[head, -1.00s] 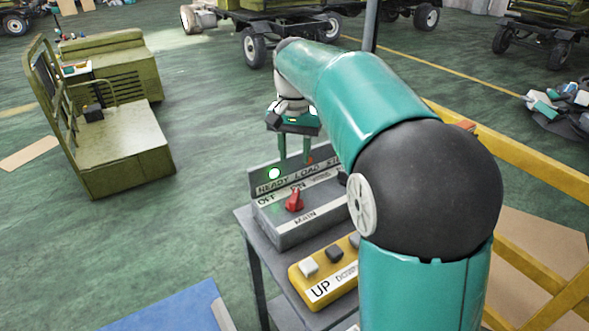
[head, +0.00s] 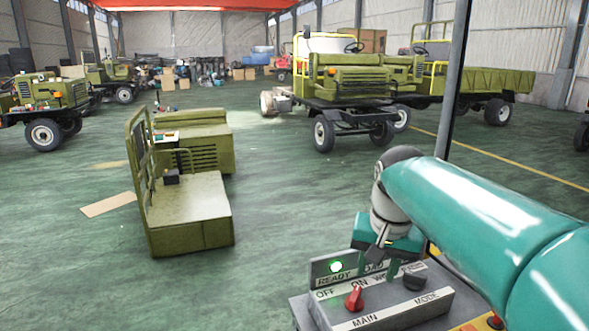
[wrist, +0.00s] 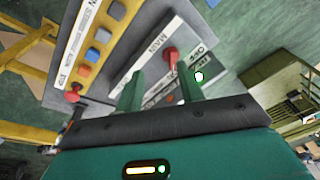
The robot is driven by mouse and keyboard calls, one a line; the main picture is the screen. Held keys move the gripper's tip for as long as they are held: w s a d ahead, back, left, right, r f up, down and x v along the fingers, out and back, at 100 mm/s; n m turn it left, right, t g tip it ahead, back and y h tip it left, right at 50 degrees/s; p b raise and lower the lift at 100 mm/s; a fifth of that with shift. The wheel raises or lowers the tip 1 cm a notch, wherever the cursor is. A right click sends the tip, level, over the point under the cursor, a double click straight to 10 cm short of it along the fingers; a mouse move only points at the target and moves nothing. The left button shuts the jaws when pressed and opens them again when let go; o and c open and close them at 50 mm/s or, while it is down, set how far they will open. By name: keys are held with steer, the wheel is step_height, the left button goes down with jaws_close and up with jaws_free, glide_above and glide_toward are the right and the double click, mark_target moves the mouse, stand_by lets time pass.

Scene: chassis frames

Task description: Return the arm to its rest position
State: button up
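My gripper (wrist: 160,88) is empty, its two green fingers apart with a clear gap in the wrist view. In the head view the gripper (head: 388,268) hangs over the back of a grey control box (head: 385,318); I cannot tell whether it touches. The box has a red MAIN knob (head: 354,298) under the OFF/ON labels, a black MODE knob (head: 414,281), and a lit green READY lamp (head: 336,267). The red knob also shows in the wrist view (wrist: 171,57), beside the fingers. My teal arm covers the lower right of the head view.
A yellow pendant with several buttons (wrist: 97,53) lies beside the box, with a red button (wrist: 72,96) at its end. An olive seat unit (head: 190,215) stands on the green floor at left. Olive trucks (head: 350,85) are farther back.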

steer(key=s+f+n+t, duration=0.1)
steer(key=s+f, duration=0.2)
steer(key=s, duration=0.5)
steer(key=s+f+n+t, duration=0.2)
steer(key=s+f, duration=0.2)
steer(key=s, duration=0.4)
steer(key=shift+a+f, duration=0.2)
